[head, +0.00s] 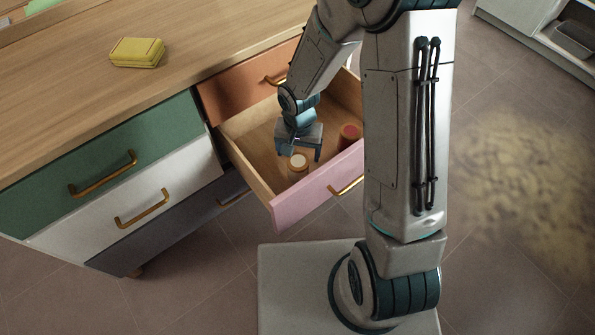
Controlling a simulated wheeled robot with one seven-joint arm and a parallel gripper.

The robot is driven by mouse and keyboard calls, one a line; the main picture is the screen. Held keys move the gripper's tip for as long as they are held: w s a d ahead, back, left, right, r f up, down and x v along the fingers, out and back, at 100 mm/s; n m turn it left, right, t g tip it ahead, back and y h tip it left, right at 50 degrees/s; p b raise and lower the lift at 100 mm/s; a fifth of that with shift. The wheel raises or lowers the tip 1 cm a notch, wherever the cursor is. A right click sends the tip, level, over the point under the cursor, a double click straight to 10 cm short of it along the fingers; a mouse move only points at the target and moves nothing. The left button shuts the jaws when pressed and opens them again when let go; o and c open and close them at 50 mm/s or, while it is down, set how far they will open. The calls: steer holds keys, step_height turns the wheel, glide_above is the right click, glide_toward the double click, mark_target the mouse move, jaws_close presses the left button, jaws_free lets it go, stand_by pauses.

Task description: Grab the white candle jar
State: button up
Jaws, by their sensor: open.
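A small jar with a white top (298,161) stands in the open pink-fronted drawer, near its front left part; it looks like the white candle jar. My gripper (299,154) points down into the drawer, with its fingers apart, just behind or above the jar. I cannot tell whether the jar is between the fingers, and nothing is clearly held. A second jar with a red top (349,131) stands in the drawer to the right of my gripper.
The pulled-out drawer (252,172) has wooden walls close around my gripper. Above it is a closed orange drawer (240,92). A yellow case (137,52) lies on the wooden desktop (70,100). Green (150,145) and white (185,185) drawers to the left are shut.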

mark_target(298, 161)
step_height(298, 161, down, 8)
steer(key=b, duration=0.3)
steer(key=shift+s+r, duration=0.15)
steer(key=shift+r, duration=0.2)
steer(key=c, duration=1.3)
